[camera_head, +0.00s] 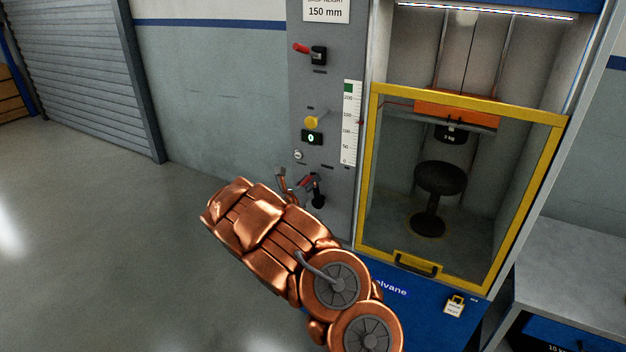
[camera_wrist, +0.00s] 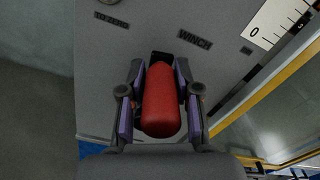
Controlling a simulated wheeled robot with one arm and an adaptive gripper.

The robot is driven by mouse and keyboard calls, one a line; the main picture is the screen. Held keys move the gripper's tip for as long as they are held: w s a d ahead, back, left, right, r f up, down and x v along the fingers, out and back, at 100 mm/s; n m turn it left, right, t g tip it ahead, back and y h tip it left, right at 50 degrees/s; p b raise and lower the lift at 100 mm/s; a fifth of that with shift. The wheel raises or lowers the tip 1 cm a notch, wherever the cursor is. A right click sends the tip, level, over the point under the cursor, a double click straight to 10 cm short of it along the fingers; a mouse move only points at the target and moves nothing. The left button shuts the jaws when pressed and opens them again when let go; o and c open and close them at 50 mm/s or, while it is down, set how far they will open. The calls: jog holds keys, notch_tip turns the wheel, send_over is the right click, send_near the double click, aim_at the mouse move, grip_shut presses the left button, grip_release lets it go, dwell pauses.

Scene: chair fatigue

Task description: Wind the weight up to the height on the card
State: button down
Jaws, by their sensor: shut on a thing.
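My gripper (camera_head: 302,184) is shut on the red winch grip (camera_wrist: 160,100), low on the grey panel; one finger shows on each side of it in the wrist view. The WINCH label (camera_wrist: 195,38) is just above. The card (camera_head: 325,12) at the panel top reads 150 mm. The white height scale (camera_head: 348,125) runs from 0 up past 200; a small red mark at its right edge looks to be between 100 and 150. The black weight (camera_head: 450,134) hangs under the orange carriage (camera_head: 457,113), above the round black stool (camera_head: 440,180), behind the yellow-framed guard (camera_head: 365,185).
Above the winch are a red-handled lever (camera_head: 302,48), a yellow knob (camera_head: 312,122) and a small counter (camera_head: 312,138) showing a green 0. The guard is down, with a handle (camera_head: 415,264) at its bottom. A grey bench (camera_head: 570,255) stands right. The left floor is clear.

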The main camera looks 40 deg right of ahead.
jog(key=shift+s+d, duration=0.15)
jog(key=c, duration=0.9)
grip_release()
jog(key=shift+a, duration=0.35)
jog(key=v, duration=1.1)
jog(key=shift+s+a, duration=0.2)
